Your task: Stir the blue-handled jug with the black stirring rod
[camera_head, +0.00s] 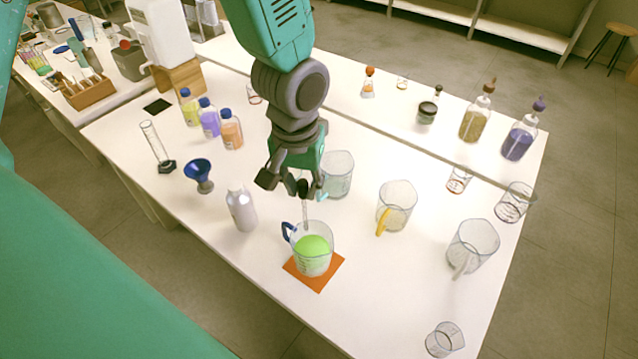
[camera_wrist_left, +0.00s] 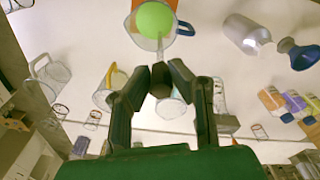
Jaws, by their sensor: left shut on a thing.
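The blue-handled jug (camera_head: 311,258) is clear, holds bright green liquid and stands upright on an orange mat (camera_head: 322,281). Its blue handle is on the left. In the wrist view the green liquid (camera_wrist_left: 155,20) shows at the top, with the handle to the right. My left gripper (camera_head: 304,190) is above the jug, fingers pointing down and shut on the stirring rod (camera_head: 306,213). The rod's thin shaft looks pale grey and runs down into the jug mouth; it also shows in the wrist view (camera_wrist_left: 160,47). Its lower tip is hard to make out. My right gripper is out of view.
A clear jug (camera_head: 338,175) stands just behind the gripper, and a yellow-handled jug (camera_head: 397,208) to the right. A clear jug (camera_head: 472,246) is further right. The table right of the mat is clear.

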